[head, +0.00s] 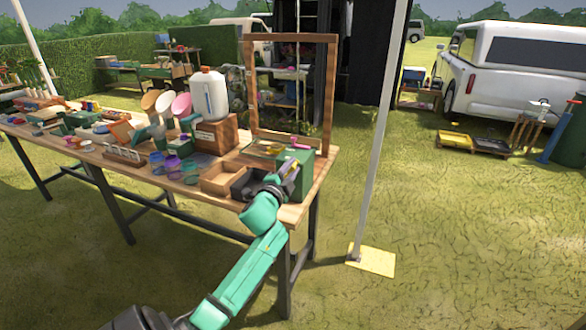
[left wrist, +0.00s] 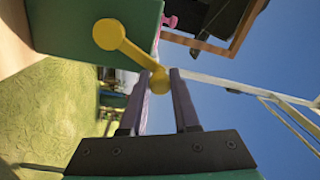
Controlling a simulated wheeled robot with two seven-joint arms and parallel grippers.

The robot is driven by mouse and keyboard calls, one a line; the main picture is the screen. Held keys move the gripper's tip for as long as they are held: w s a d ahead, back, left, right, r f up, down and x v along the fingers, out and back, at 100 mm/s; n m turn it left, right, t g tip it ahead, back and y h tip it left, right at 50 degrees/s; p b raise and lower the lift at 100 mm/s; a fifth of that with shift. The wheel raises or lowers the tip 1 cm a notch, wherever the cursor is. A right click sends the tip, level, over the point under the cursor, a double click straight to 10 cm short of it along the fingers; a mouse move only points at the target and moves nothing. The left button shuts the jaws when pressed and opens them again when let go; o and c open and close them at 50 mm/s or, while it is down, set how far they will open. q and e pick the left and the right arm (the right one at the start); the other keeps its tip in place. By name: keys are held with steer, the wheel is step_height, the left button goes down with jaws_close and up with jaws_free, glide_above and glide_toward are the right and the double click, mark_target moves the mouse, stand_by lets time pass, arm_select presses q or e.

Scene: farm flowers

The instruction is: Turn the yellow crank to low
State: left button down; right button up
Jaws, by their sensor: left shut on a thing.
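The yellow crank (left wrist: 132,51) shows in the left wrist view, with a round hub on the face of a green box (left wrist: 75,22) and a knob at the other end of its arm. My left gripper (left wrist: 160,82) is shut on the knob end, with one purple finger on each side. In the head view the green box (head: 303,177) stands at the table's right end, and my left gripper (head: 290,168) is at its front. The crank is too small to make out there, and I cannot read any setting marks. My right gripper is not in view.
The wooden table (head: 318,172) holds wooden and black trays (head: 221,180), small cups and a white jug (head: 208,95). A wooden frame (head: 332,95) stands behind the box. A pole (head: 378,140) rises right of the table. Open grass lies beyond it.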

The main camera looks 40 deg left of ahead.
arm_select(q)
steer(key=shift+r, duration=0.15)
steer(key=c, duration=0.7)
jaws_free()
steer(key=shift+a, duration=0.1)
steer(key=shift+o, duration=0.2)
steer(key=b+v, duration=0.1)
steer(key=v, duration=1.3)
steer(key=shift+s, duration=0.35)
steer(key=shift+f, duration=0.2)
